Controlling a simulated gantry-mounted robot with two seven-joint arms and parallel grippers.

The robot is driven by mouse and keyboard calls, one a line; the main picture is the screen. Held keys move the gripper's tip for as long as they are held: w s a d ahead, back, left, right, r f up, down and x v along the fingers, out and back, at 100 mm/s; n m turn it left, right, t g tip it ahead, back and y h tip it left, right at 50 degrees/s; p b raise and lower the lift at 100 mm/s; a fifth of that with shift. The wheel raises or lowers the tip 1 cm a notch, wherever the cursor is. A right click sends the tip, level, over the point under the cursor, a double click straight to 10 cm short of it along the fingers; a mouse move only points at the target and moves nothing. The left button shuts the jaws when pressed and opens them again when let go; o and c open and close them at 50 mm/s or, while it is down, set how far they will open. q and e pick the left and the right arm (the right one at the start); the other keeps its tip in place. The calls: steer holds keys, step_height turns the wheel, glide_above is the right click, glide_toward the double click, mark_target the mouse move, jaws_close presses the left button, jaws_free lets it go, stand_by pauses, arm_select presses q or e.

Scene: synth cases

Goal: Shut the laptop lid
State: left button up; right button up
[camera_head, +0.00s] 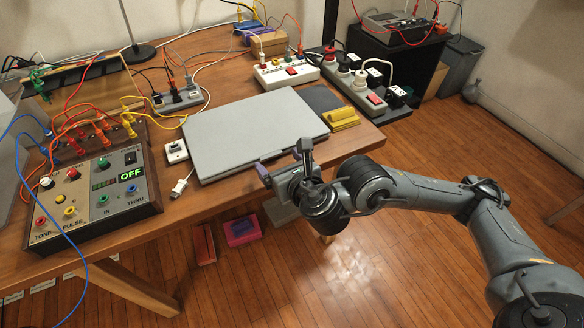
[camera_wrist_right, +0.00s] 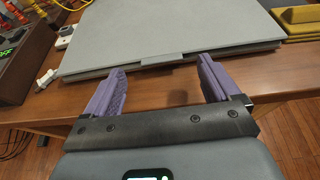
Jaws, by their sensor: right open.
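The grey laptop (camera_head: 250,132) lies on the wooden table with its lid down flat, or very nearly so; a thin dark line shows along its front edge. It also fills the top of the right wrist view (camera_wrist_right: 170,40). My right gripper (camera_head: 282,160) is at the laptop's front edge, near the table edge. In the right wrist view its two purple fingers (camera_wrist_right: 160,85) are spread apart with nothing between them, pointing at the front edge and its small notch. I cannot tell whether they touch it. My left gripper is not in view.
A control box (camera_head: 95,195) with cables stands at the left. A white adapter (camera_head: 176,152) and a cable plug (camera_head: 180,188) lie left of the laptop. Power strips (camera_head: 285,72) stand behind it. Yellow blocks (camera_head: 341,118) and a dark pad (camera_head: 321,99) lie to its right.

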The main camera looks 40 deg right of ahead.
steer(key=p+v, duration=0.5)
steer(key=v, duration=0.2)
steer(key=shift+s+p, duration=0.25)
steer(key=shift+p, duration=0.05)
steer(key=shift+a, duration=0.1)
